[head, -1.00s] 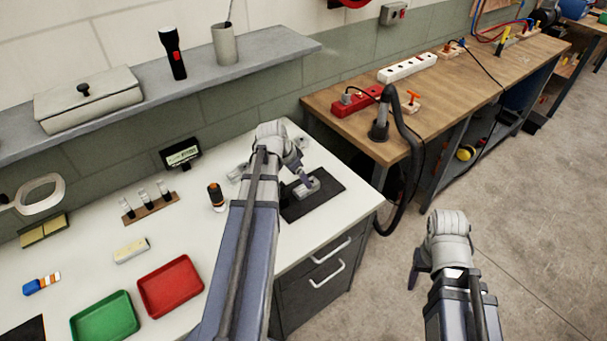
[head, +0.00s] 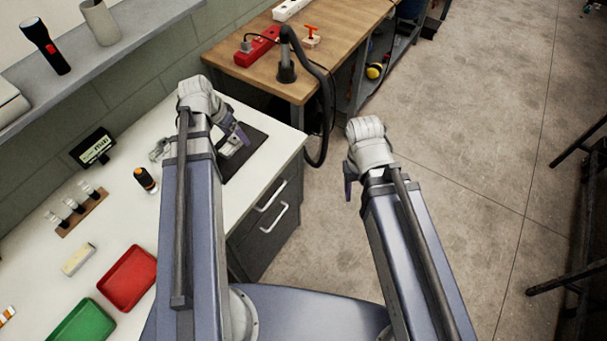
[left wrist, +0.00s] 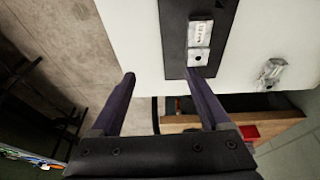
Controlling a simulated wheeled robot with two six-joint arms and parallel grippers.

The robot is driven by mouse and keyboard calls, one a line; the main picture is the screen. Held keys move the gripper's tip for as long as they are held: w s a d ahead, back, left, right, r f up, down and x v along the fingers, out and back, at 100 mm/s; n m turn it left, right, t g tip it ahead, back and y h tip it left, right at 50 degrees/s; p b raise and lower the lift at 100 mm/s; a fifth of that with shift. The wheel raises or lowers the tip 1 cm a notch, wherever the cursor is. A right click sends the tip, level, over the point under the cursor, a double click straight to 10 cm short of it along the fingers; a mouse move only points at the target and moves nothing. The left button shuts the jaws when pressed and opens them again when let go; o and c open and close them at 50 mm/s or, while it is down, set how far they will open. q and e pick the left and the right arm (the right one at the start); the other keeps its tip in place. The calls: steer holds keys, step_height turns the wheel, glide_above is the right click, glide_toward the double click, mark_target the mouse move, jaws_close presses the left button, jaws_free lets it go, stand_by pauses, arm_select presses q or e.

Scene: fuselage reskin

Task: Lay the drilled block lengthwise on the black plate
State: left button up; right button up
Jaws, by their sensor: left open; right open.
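The drilled block (head: 231,147) is light grey and lies on the black plate (head: 245,158) at the table's right end. In the left wrist view the block (left wrist: 199,40) shows a pale label and a dark hole near its closer end. Its long side runs along the plate (left wrist: 173,35). My left gripper (head: 238,133) is open and empty close to the block in the head view. In the left wrist view its fingertips (left wrist: 159,74) are apart, with the block beyond the right finger, outside the gap. My right gripper (head: 348,182) is open over the floor, away from the table.
Another grey metal part (left wrist: 270,74) lies on the white table beside the plate. An orange-capped bottle (head: 145,180), a red tray (head: 127,278) and a green tray (head: 84,325) stand further left. A wooden bench (head: 262,82) with a black hose stands behind.

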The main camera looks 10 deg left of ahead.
arm_select(q)
steer(key=s+d+g+y, duration=0.1)
steer(key=s+d, duration=0.5)
steer(key=d, duration=0.6)
steer(key=s+d+g+y, duration=0.2)
steer(key=s+d, duration=0.4)
steer(key=d, duration=0.7)
steer(key=shift+f+n, duration=0.3)
steer(key=shift+f, duration=0.15)
